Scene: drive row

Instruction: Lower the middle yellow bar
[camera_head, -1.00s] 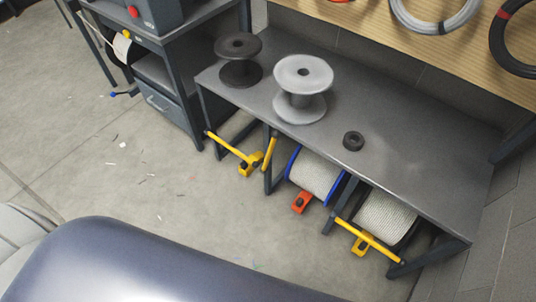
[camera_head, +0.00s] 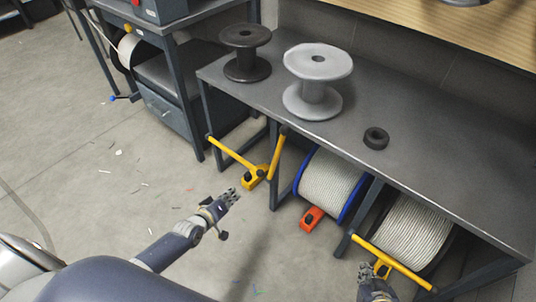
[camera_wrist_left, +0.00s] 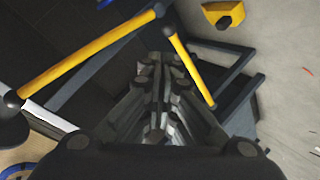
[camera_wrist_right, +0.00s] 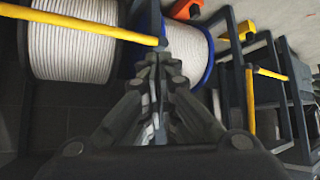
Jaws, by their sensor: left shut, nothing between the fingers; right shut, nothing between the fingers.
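The middle yellow bar (camera_head: 277,154) slants steeply up at a leg of the low bench, left of the blue-rimmed spool. It also shows in the right wrist view (camera_wrist_right: 250,100). The left yellow bar (camera_head: 228,154) and the right yellow bar (camera_head: 395,264) lie across bays under the bench. My left gripper (camera_head: 230,194) is shut and empty, apart from the bars, over the floor in front of the left bay. The left wrist view shows two yellow bars; I cannot tell which is which. My right gripper (camera_head: 373,270) is shut and empty near the right bar's left half.
The bench (camera_head: 345,145) carries a black spool (camera_head: 246,52), a grey spool (camera_head: 317,82) and a black ring (camera_head: 376,138). Under it are a blue-rimmed rope spool (camera_head: 328,183), another rope spool (camera_head: 408,232) and an orange block (camera_head: 313,218). Floor in front is open.

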